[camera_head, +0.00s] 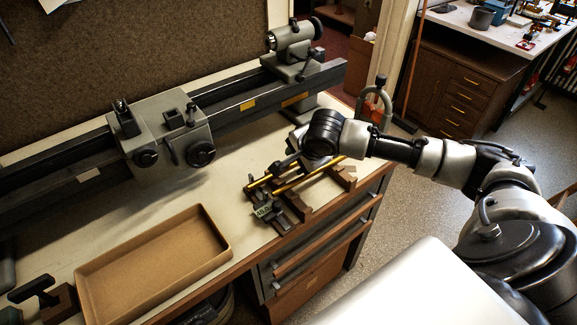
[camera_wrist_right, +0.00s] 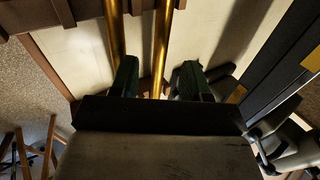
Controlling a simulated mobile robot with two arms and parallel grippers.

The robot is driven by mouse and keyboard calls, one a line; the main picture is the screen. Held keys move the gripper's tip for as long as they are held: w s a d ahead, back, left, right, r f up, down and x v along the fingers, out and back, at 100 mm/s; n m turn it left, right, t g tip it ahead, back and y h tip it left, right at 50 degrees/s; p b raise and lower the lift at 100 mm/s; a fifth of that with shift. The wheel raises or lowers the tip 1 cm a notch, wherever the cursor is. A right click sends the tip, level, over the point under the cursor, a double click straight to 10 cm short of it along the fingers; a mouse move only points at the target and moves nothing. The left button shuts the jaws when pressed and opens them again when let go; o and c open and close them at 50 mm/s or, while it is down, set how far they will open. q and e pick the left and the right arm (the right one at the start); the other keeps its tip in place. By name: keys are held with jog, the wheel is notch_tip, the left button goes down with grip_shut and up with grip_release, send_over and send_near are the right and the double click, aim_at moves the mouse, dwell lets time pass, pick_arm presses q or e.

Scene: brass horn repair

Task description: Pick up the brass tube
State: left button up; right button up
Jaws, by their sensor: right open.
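Two slim brass tubes lie side by side across wooden supports at the bench's right end in the head view, a nearer tube (camera_head: 298,182) and a farther tube (camera_head: 259,182). My right gripper (camera_head: 286,166) is over them, hiding part of the farther one. In the right wrist view the gripper (camera_wrist_right: 158,66) is open. One tube (camera_wrist_right: 162,38) runs between its dark green fingers; the other tube (camera_wrist_right: 116,30) lines up with the left finger. I cannot tell whether any finger touches a tube. My left gripper is not in view.
A grey lathe (camera_head: 180,140) runs along the back. An empty tan tray (camera_head: 150,262) stands at front left, with bare bench between.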

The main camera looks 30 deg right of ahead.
aim_at(293, 164)
jog(key=x, duration=0.4)
jog(key=shift+r, duration=0.1)
grip_shut()
jog(key=shift+r, duration=0.15)
